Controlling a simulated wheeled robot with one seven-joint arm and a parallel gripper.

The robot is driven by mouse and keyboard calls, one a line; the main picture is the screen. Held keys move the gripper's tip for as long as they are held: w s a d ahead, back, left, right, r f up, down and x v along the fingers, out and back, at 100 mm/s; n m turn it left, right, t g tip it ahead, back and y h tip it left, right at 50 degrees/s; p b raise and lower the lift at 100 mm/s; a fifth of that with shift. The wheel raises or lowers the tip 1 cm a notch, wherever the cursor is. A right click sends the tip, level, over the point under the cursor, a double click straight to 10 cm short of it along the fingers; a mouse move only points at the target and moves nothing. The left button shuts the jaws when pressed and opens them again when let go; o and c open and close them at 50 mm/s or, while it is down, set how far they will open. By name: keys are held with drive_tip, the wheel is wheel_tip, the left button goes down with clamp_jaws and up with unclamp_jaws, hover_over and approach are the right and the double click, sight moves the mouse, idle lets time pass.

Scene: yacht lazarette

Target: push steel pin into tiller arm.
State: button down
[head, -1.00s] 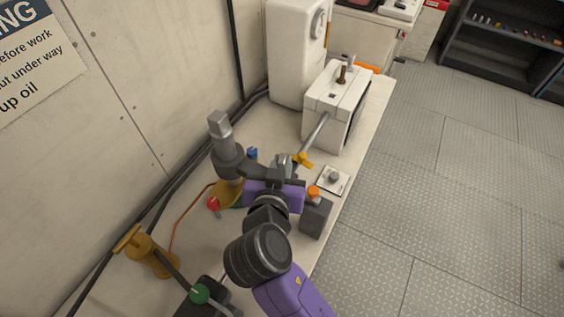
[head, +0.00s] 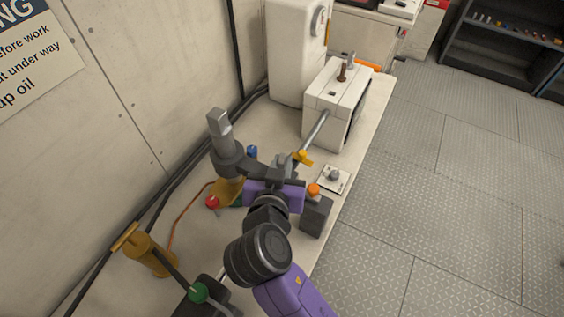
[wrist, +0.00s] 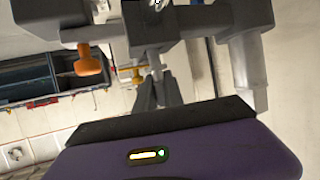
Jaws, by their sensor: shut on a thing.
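The grey tiller arm (head: 235,163) reaches right from a post with a square head (head: 219,123). My gripper (head: 281,165) is at its right end, above the bench. In the wrist view, which looks upside down, my two dark fingers (wrist: 157,88) are closed together right by the grey tiller arm (wrist: 200,20). A small grey metal piece (wrist: 155,63), seemingly the steel pin, shows between the fingertips and the arm. How deep it sits in the arm cannot be told; in the head view my gripper hides it.
A rod (head: 315,133) with a yellow end fitting (head: 302,158) runs from a white box (head: 337,100). An orange knob (head: 314,189) on a dark block (head: 315,215) stands close to the right of my gripper. A red knob (head: 212,202) is at left. The bench edge is right.

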drive_tip(key=shift+f+b, duration=0.65)
drive_tip(key=shift+f, duration=0.2)
idle(0.3)
drive_tip(key=c, duration=1.4)
unclamp_jaws()
drive_tip(key=shift+o, duration=0.2)
drive_tip(key=b+v, duration=0.1)
drive_tip(key=v, duration=0.6)
drive_tip(key=shift+s, duration=0.35)
drive_tip(key=shift+a+r, duration=0.1)
drive_tip(key=shift+a, duration=0.05)
